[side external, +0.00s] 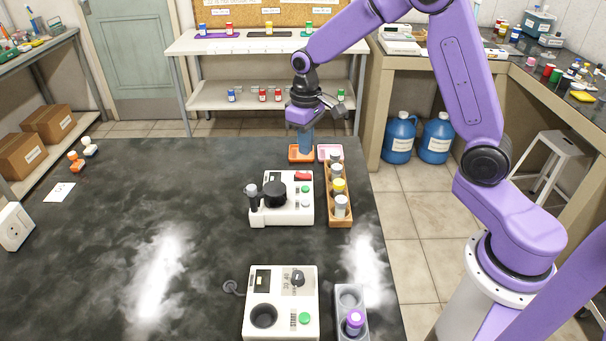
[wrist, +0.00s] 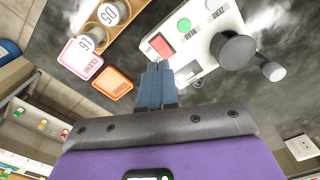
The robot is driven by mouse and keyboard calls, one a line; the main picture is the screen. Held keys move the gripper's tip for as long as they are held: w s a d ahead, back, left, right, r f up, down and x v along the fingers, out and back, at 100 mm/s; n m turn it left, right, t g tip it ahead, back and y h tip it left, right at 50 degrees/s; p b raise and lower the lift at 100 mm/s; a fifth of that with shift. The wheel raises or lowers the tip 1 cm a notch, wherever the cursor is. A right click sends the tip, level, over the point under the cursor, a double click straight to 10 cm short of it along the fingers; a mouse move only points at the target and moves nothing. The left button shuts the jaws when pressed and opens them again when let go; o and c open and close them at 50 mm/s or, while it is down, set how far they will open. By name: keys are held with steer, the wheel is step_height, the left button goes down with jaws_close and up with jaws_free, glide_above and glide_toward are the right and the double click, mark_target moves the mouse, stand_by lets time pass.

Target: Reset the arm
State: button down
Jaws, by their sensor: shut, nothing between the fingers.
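My gripper (side external: 305,143) hangs from the purple arm, pointing down over the far side of the dark bench (side external: 130,200). Its blue fingers are shut with nothing between them. In the wrist view the shut fingertips (wrist: 158,70) appear beside the orange tray (wrist: 113,83) and the white device with a black knob (wrist: 205,50). In the side view the fingers overlap the orange tray (side external: 294,154); whether they touch it I cannot tell.
A pink tray (side external: 330,149) sits beside the orange one. A wooden rack (side external: 333,216) of capped vials stands right of the device (side external: 297,213). Nearer are a second device (side external: 284,317) and a grey holder (side external: 346,290) with a purple-capped vial (side external: 354,318). The bench's left middle is clear.

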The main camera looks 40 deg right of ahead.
stand_by(0.3)
steer(key=s+a+r+n, duration=0.2)
steer(key=s+a, duration=0.1)
steer(key=s, duration=0.4)
steer(key=s+a+r+n, duration=0.2)
steer(key=s+a+r, duration=0.1)
steer(key=s, duration=0.4)
steer(key=s+d+n, duration=0.1)
steer(key=s+n, duration=0.1)
steer(key=s, duration=0.7)
steer(key=s+d+n, duration=0.2)
steer(key=s+n, duration=0.1)
steer(key=s, duration=0.5)
steer(key=shift+s+d+r+n, duration=0.3)
steer(key=shift+s, duration=0.1)
